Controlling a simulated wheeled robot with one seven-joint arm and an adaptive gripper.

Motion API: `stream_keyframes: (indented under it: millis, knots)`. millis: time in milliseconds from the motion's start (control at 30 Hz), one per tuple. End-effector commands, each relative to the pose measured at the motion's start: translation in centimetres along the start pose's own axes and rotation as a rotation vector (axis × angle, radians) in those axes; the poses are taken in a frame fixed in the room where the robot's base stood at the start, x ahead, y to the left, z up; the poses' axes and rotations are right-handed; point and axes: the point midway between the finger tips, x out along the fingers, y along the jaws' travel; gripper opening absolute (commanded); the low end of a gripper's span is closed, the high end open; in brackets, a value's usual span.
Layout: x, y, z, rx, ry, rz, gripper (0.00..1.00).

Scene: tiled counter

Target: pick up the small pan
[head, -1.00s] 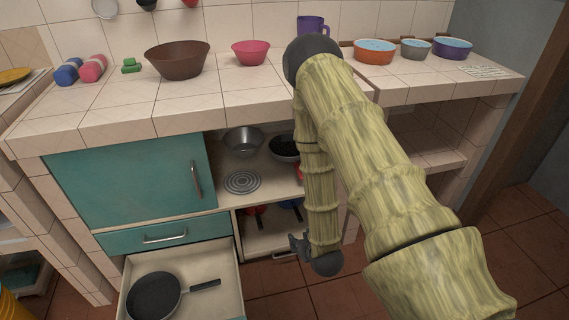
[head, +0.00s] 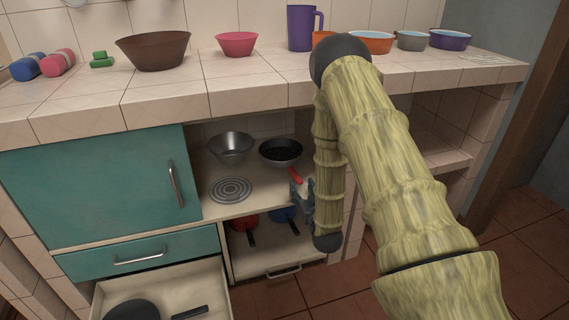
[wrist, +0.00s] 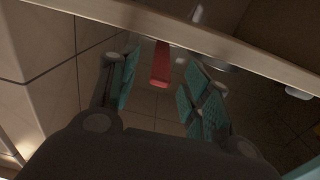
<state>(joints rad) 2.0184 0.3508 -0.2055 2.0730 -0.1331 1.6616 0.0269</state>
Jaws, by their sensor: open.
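A small dark pan (head: 280,149) with dark contents sits at the right of the open cabinet shelf. Its red handle (head: 296,175) sticks out toward the front. In the wrist view the red handle (wrist: 161,66) shows between my two finger pads, with a gap on each side. My gripper (head: 303,192) is open, at shelf height just by the handle's front end. In the wrist view my gripper (wrist: 164,72) points toward the shelf edge, and the pan's bowl is hidden there.
A metal bowl (head: 230,147) and a coil burner plate (head: 231,189) share the shelf. Below, a red pan (head: 244,222) and a blue pan (head: 283,214) stand in a lower compartment. An open drawer (head: 217,287) holds a black frying pan (head: 132,310). The counter edge (head: 270,98) overhangs.

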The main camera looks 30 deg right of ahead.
Motion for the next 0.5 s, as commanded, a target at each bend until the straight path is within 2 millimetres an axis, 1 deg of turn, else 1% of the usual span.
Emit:
stream_keyframes:
  millis: [33,100,200,433,500]
  knots:
    - [0.8,-0.2,0.1,0.0,0.002,-0.002,0.48]
    - [1.9,-0.3,0.2,0.0,0.001,-0.003,0.48]
    - [3.0,-0.3,0.2,0.0,-0.001,-0.004,0.48]
    - [4.2,-0.2,0.1,0.0,-0.002,-0.002,0.48]
    - [4.9,-0.1,0.0,0.0,0.0,-0.001,0.48]
